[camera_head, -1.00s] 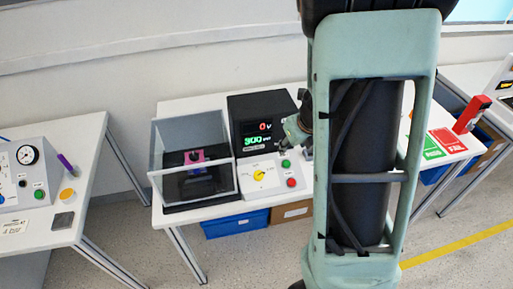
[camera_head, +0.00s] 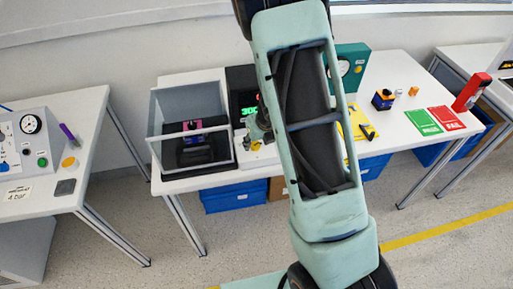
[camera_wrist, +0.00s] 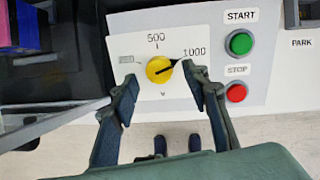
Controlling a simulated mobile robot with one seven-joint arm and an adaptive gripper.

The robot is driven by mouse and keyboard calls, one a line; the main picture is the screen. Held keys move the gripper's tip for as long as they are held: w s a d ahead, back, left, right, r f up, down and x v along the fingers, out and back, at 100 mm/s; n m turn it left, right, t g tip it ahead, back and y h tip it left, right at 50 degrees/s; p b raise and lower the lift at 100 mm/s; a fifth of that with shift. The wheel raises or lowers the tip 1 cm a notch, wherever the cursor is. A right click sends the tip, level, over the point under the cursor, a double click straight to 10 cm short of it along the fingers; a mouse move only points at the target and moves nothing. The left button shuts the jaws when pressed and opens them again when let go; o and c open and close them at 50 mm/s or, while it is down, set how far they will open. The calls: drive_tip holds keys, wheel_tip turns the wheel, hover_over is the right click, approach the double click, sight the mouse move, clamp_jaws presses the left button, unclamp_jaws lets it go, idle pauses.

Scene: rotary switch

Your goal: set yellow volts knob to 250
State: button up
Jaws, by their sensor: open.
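The yellow volts knob (camera_wrist: 159,69) sits on a white dial plate (camera_wrist: 135,48). Its black pointer aims up and right toward the 1000 mark. The 500 mark is at the top, and a left label is too blurred to read. My gripper (camera_wrist: 161,84) is open in the wrist view. In the head view my arm hides much of the panel, and the gripper's fingers cannot be made out there.
Green START (camera_wrist: 239,42) and red STOP (camera_wrist: 236,92) buttons are right of the dial, near my right finger. A clear-walled box (camera_head: 157,120) stands left of the panel. A black display (camera_head: 240,82) with green digits is behind, partly hidden by my arm.

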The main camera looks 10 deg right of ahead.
drive_tip(key=shift+x, duration=1)
drive_tip(key=c, duration=1.2)
drive_tip(key=shift+o, duration=0.2)
